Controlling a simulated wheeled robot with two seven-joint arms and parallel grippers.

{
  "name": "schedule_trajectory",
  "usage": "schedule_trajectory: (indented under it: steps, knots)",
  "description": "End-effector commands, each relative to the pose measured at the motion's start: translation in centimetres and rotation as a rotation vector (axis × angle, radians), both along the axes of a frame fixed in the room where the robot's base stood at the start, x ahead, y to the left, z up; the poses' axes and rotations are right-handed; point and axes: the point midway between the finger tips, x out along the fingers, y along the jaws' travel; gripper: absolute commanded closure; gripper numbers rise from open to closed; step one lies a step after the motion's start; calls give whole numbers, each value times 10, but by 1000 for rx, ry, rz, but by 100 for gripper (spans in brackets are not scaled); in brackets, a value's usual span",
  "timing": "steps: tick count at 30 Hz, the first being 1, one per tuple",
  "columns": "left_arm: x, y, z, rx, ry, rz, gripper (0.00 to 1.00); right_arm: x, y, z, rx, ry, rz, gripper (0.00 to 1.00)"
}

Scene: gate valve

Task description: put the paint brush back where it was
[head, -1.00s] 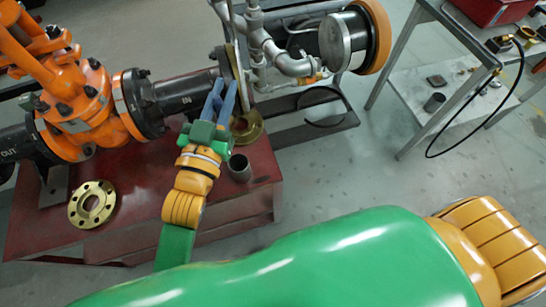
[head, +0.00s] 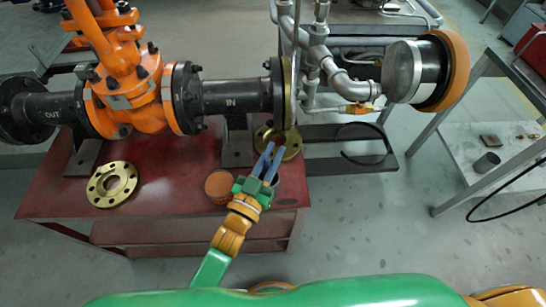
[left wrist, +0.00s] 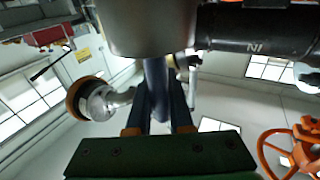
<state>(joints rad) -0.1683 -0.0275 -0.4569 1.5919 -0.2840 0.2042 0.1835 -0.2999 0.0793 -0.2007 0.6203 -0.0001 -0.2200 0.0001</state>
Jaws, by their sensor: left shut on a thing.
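My left gripper (head: 269,160) reaches over the red bench from the front. Its blue fingers are near the brass flange (head: 291,147) below the black IN pipe. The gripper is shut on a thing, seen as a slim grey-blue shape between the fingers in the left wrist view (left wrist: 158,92). I take it for the paint brush; its bristles and full outline cannot be made out. A tin with a reddish-brown top (head: 219,186) stands just left of the gripper. A dark metal cup (head: 273,187) is partly hidden behind the gripper. My right gripper is not in view.
The orange gate valve (head: 135,90) and its black pipes (head: 238,96) run above the red bench (head: 60,190). A loose brass flange (head: 113,184) lies at the bench's left. Grey pipework (head: 325,60) rises on the right, and a grey side table (head: 500,150) stands further right.

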Motion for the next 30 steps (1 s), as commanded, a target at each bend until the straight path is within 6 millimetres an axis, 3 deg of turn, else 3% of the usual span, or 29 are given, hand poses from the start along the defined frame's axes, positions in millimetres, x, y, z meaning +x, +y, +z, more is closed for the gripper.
schedule_trajectory:
  steps: [9,10,13,23,26,30]
  knots:
    - [0,0,-4,0,0,0,100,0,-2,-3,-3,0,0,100]
    - [0,0,-4,0,0,0,78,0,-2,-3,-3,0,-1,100]
    - [0,0,-3,0,0,0,51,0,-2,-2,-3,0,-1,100]
    - [0,0,2,0,-1,0,51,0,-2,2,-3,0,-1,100]
    - [-12,7,-2,1,3,1,51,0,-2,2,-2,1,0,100]
    - [-42,23,-5,0,5,1,51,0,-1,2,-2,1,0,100]
